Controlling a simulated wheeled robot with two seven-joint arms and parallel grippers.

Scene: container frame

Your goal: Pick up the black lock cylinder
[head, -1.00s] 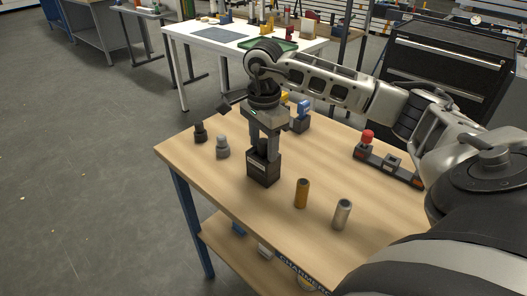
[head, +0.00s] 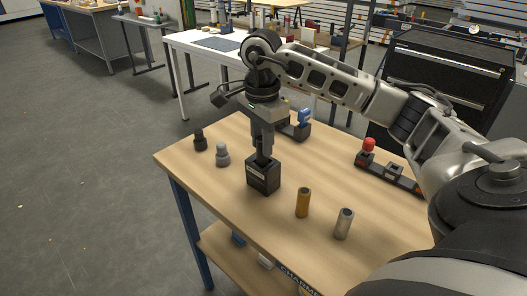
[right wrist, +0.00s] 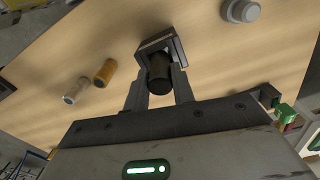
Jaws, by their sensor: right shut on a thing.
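The black lock cylinder (right wrist: 160,72) sits between the fingers of my right gripper (right wrist: 159,88) in the right wrist view. The right gripper (head: 262,146) is shut on it and points down over a black square block (head: 263,178) on the wooden table. The block also shows in the right wrist view (right wrist: 157,42), just beyond the cylinder. In the head view the fingers mostly hide the cylinder. I cannot tell whether its lower end is inside the block or just clear of it. My left gripper is not in view.
On the table (head: 225,190) stand a brass cylinder (head: 303,202), a silver cylinder (head: 344,224), a grey stepped part (head: 222,155) and a dark stepped part (head: 200,139). A black rail with a red knob (head: 369,145) lies at right. A blue-topped fixture (head: 304,120) stands behind the gripper.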

